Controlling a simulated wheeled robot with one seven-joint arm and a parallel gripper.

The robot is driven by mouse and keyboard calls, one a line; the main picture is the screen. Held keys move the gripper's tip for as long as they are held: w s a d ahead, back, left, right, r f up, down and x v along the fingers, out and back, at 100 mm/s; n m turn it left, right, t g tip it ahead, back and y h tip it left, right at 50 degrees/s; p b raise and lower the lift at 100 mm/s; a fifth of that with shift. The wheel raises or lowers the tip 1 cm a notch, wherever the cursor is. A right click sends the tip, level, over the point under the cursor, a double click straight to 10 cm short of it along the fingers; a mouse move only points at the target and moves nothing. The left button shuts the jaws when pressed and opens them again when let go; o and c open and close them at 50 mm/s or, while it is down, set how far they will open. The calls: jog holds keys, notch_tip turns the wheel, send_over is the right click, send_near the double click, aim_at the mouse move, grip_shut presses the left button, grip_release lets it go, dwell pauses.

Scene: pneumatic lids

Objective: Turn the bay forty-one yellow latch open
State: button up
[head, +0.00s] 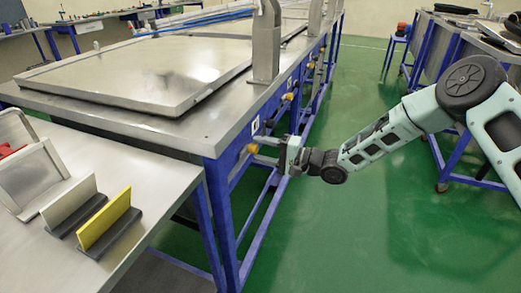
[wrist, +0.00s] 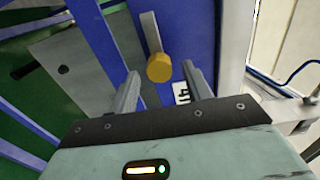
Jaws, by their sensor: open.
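The bay forty-one yellow latch shows in the wrist view as a round yellow knob (wrist: 160,68) with a grey lever (wrist: 150,32) on the blue frame. A small white label (wrist: 181,93) beside it is partly cut off by the right finger, and I read a 4 on it. In the head view the yellow knob (head: 252,148) is at the near corner of the blue bench frame. My gripper (wrist: 161,76) is open, its fingers on either side of the knob with visible gaps. In the head view my gripper (head: 268,149) is close to the frame.
Further yellow knobs (head: 288,97) line the bench side. A large metal lid (head: 150,80) lies on the bench top. A side table (head: 130,165) at the left holds a yellow plate (head: 104,218) in a dark stand. Green floor (head: 350,235) is clear between the benches.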

jog(key=v, duration=1.6)
jog(key=shift+d+b, duration=0.3)
jog(key=s+a+r+n+h+p, duration=0.55)
jog(key=r+h, duration=0.35)
jog(key=h, duration=0.2)
jog(key=s+d+r+n+g+h+p, duration=0.1)
jog(key=s+r+n+g, duration=0.1)
jog(key=s, duration=0.7)
jog(key=s+d+r+n+g+h+p, duration=0.1)
jog(key=s+r, duration=0.3)
jog(key=s, duration=0.6)
jog(key=s+d+r+n+g+h, duration=0.3)
jog(key=s+r, duration=0.1)
jog(key=s, duration=0.5)
jog(key=shift+s+p, duration=0.25)
jog(key=shift+p, duration=0.15)
